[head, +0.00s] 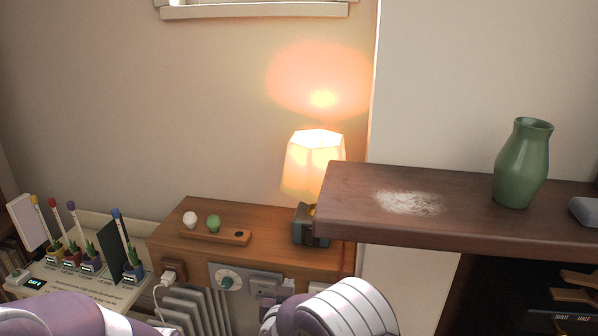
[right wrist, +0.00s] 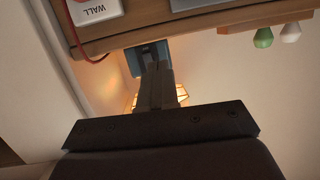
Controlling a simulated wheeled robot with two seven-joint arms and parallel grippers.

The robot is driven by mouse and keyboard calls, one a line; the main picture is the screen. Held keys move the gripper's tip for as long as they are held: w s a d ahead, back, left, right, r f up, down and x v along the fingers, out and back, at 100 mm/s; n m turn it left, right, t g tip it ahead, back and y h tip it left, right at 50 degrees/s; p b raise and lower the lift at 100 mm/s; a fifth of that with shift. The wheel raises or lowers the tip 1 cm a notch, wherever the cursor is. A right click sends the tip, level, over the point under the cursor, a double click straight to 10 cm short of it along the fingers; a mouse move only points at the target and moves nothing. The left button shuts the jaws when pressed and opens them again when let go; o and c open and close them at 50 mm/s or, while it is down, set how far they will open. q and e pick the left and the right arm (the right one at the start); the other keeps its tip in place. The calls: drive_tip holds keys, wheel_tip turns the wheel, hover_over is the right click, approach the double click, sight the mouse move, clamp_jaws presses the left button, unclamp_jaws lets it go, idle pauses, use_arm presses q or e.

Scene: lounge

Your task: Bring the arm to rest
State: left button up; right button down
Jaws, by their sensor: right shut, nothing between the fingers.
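My right gripper (right wrist: 156,72) shows in the right wrist view, its two dark fingers pressed together with nothing between them. Beyond the fingers are the lamp's blue-grey base and lit shade, partly hidden by the gripper. In the head view, white and purple links of my arms show along the bottom edge, at the left and the middle. The fingers of the right gripper cannot be made out there. My left gripper does not show in either view.
A lit lamp (head: 314,165) stands on a wooden cabinet (head: 185,222) beside a holder with white and green bulbs (head: 213,221). A dark wooden shelf (head: 350,212) juts out at right, with a whitish patch (head: 408,203) and a green vase (head: 522,165). Small pots stand at left.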

drive_tip(key=s+f+n+g+y, duration=0.3)
drive_tip(key=s+f+g+y, duration=0.1)
drive_tip(key=s+f+g, duration=0.5)
drive_tip(key=s+d+r+g+h, duration=0.1)
drive_tip(key=s+d+r+g, duration=0.25)
drive_tip(key=s+d, duration=0.65)
drive_tip(key=s+d+r+g+h, duration=0.2)
drive_tip(key=s+d+r, duration=0.2)
drive_tip(key=s+d, duration=0.5)
wheel_tip(320, 180, up, 17)
drive_tip(key=d+m+p, duration=0.1)
drive_tip(key=d+p, duration=0.1)
drive_tip(key=p, duration=1.5)
drive_tip(key=shift+w+r+t, duration=0.2)
drive_tip(key=shift+t, duration=0.15)
